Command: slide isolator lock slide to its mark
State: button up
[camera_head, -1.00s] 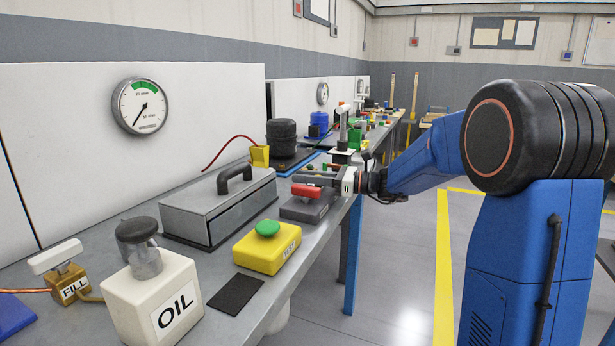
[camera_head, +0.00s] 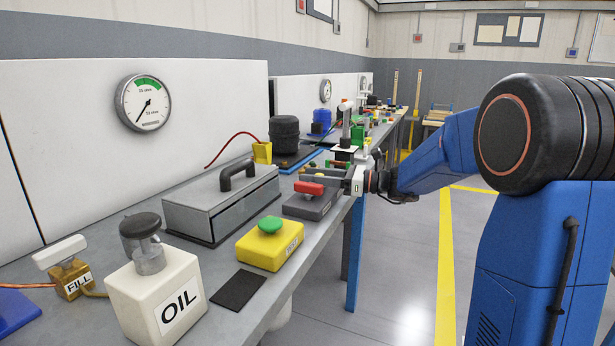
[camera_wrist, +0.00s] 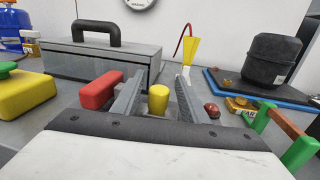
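A dark grey block (camera_head: 314,204) on the bench has a red handle-like piece (camera_head: 308,187) on top, seemingly the isolator lock; its mark is not discernible. In the wrist view, the red piece (camera_wrist: 101,90) lies just outside the left finger. My gripper (camera_head: 320,175) is over the block, pointing left across the bench. The wrist view shows its two grey fingers (camera_wrist: 158,90) apart. A yellow round-topped post (camera_wrist: 158,103) shows between them, with gaps on both sides. I cannot tell whether the post belongs to the lock.
A grey lidded box (camera_head: 222,200) with a black handle stands left of the block. A yellow box with a green button (camera_head: 270,243) stands in front. A yellow wedge-shaped part (camera_wrist: 190,48) with a red cable and a black cylinder (camera_wrist: 268,60) are behind.

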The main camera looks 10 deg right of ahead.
jog(key=v, duration=1.5)
jog(key=shift+s+d, duration=0.1)
jog(key=shift+d, duration=0.05)
